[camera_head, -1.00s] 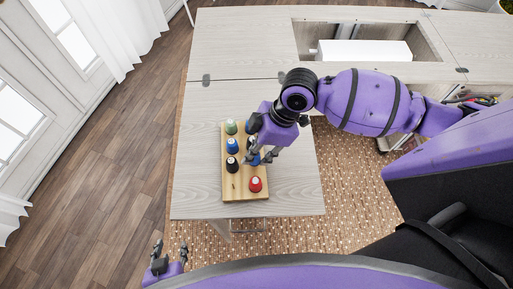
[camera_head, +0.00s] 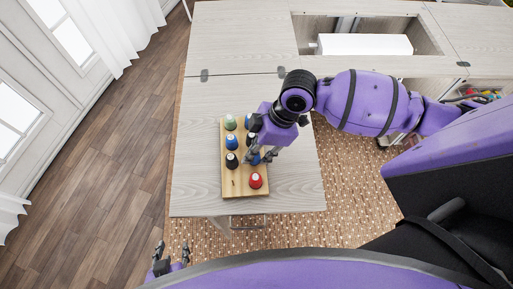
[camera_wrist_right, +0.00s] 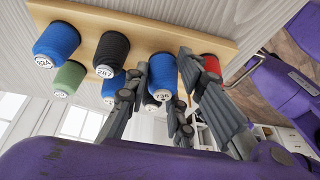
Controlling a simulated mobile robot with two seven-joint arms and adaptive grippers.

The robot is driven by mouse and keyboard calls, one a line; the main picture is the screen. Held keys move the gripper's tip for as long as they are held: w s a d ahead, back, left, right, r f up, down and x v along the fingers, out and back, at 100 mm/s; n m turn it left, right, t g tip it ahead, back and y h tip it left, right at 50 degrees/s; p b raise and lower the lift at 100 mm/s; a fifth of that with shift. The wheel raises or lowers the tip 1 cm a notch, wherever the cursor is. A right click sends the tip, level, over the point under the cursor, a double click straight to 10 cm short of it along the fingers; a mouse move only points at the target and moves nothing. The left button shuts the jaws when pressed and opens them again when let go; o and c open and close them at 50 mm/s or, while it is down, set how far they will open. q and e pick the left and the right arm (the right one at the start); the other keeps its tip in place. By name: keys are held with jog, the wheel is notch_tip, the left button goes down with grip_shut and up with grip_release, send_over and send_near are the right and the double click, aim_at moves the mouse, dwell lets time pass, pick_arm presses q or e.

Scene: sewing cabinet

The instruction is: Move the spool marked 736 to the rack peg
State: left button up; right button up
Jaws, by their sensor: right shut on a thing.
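The spool marked 736 (camera_wrist_right: 162,75) is blue with a white label on its end, shown in the right wrist view. My right gripper (camera_wrist_right: 152,98) is shut around it, one finger on each side. In the head view my right gripper (camera_head: 261,158) is over the right column of the wooden rack (camera_head: 240,192), just behind the red spool. I cannot tell whether the held spool is clear of the rack. A bare rack peg (camera_head: 234,181) stands in the left column, in front of a black spool. My left gripper (camera_head: 170,262) is open and empty, off the table's front.
The rack also holds a green spool (camera_head: 230,122), a blue spool (camera_head: 231,142), a black spool (camera_head: 231,160) and a red spool (camera_head: 256,180). Spools marked 524 (camera_wrist_right: 57,40) and 287 (camera_wrist_right: 110,50) show in the wrist view. The tabletop (camera_head: 200,140) left of the rack is clear.

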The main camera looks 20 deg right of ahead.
jog(key=o, duration=1.1)
jog(key=v, duration=1.2)
